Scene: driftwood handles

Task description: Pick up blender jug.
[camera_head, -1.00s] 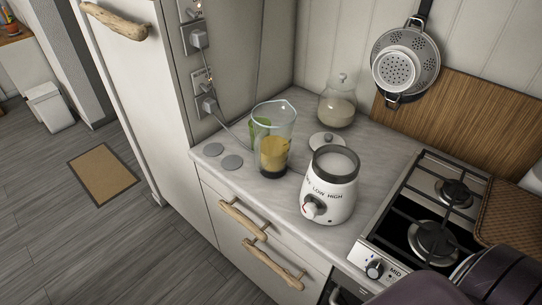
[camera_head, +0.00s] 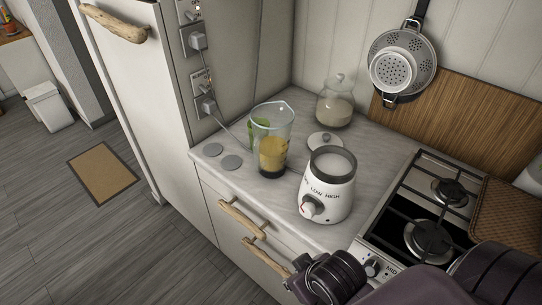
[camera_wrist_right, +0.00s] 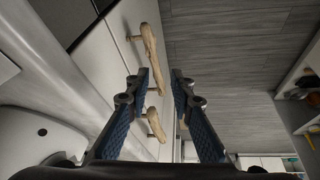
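The clear blender jug (camera_head: 272,125), with yellow contents low in it and a dark bottom, stands upright on the counter. The white blender base (camera_head: 327,190) stands apart from it, to its right and nearer the front edge. My right arm enters the head view from the lower right, its wrist low in front of the drawers, below and right of the jug. My right gripper (camera_wrist_right: 155,82) is open and empty in the right wrist view, its two blue-padded fingers apart. The jug is not in the right wrist view. My left gripper is not in view.
A round lid (camera_head: 325,142) and a glass jar (camera_head: 335,105) are behind the base. Something green (camera_head: 259,132) shows at the jug's left, with two grey discs (camera_head: 222,156) nearby. A gas stove (camera_head: 428,220) is at right. Wooden drawer handles (camera_head: 243,218) stick out in front.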

